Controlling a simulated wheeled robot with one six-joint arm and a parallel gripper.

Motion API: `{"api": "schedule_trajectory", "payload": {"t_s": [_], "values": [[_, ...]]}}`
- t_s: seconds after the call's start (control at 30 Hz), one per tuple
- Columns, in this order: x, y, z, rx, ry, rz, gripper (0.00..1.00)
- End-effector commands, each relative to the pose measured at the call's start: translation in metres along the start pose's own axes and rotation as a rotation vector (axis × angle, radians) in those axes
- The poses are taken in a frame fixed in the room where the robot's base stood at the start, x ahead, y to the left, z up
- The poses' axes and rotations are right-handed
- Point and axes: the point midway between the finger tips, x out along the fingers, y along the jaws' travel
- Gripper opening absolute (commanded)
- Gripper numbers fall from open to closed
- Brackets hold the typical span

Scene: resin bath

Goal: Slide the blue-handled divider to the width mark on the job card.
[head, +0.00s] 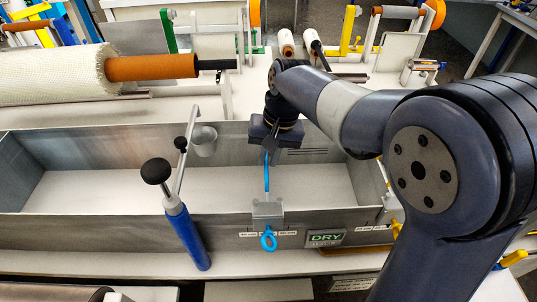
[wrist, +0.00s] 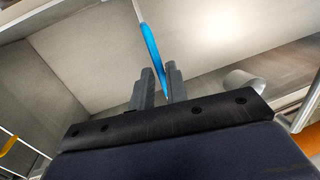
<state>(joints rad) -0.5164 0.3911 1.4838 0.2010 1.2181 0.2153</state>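The long grey bath (head: 90,230) lies across the head view. A blue bar (head: 266,172), apparently the divider's handle, stands inside near its front wall; it also shows in the wrist view (wrist: 151,45). A grey clamp (head: 267,209) with a blue ring (head: 268,240) sits on the front wall just below it. My gripper (head: 268,147) points down at the bar's upper end. In the wrist view its fingers (wrist: 160,85) lie either side of the bar's near end with a narrow gap; contact is unclear. The divider's plate is not clear. I cannot make out a job card.
A green "DRY" sign (head: 324,239) and small white labels (head: 372,229) are on the front wall. A blue-handled tool with black knobs (head: 187,235) leans over the bath on the left. A metal cup (head: 204,140) hangs at the back wall. A wound roll (head: 60,75) lies behind.

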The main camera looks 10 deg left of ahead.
Motion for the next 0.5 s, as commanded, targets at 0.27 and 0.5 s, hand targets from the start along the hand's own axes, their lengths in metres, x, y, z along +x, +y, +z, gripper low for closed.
{"api": "schedule_trajectory", "payload": {"t_s": [0.27,0.5], "values": [[-0.0002,0.0000,0.0000,0.000,0.000,0.000,0.00],[-0.0003,0.0000,0.0000,0.000,0.000,0.000,0.00]]}}
